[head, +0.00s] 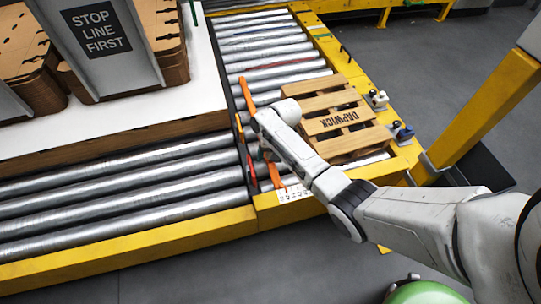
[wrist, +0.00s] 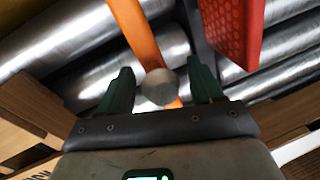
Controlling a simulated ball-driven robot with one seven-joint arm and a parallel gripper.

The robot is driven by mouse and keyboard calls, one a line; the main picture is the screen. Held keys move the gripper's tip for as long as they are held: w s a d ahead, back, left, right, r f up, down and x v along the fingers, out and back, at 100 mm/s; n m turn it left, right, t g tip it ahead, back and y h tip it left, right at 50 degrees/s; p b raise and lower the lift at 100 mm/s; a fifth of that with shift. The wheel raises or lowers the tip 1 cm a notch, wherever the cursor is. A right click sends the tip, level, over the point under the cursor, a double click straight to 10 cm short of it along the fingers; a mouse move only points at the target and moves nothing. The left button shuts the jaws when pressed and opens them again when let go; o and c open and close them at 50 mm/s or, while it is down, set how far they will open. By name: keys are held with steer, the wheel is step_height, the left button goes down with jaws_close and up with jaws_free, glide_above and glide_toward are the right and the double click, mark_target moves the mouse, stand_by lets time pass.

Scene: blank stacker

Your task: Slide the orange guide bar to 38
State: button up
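The orange guide bar (head: 246,93) lies across the roller conveyor, left of the wooden pallet; its near end (head: 273,174) reaches the white scale strip (head: 295,193). The numbers on the strip are too small to read. In the wrist view the bar (wrist: 135,30) runs down from the top and carries a round grey knob (wrist: 159,87). My gripper (wrist: 162,85) is open, with dark green fingers on either side of the knob and gaps between. In the head view my arm hides the bar's middle and most of the gripper.
A wooden pallet (head: 338,122) sits on the rollers right of the bar. A red perforated part (wrist: 236,30) stands close to the right finger. Cardboard stacks (head: 170,45) and a sign (head: 97,30) stand at left. A yellow post (head: 485,105) rises at right.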

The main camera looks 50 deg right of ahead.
jaws_close()
steer(key=s+d, duration=0.1)
steer(key=d, duration=0.1)
steer(key=s+d+p, duration=0.1)
steer(key=s+d, duration=0.1)
steer(key=s+d+p, duration=0.1)
steer(key=d, duration=0.1)
steer(key=shift+s+d, duration=0.25)
steer(key=shift+d, duration=0.05)
jaws_free()
stand_by(0.4)
step_height(320, 180, up, 11)
steer(key=s+d+p, duration=0.1)
steer(key=p, duration=0.4)
steer(key=shift+s+d+f, duration=0.15)
steer(key=shift+s+f, duration=0.05)
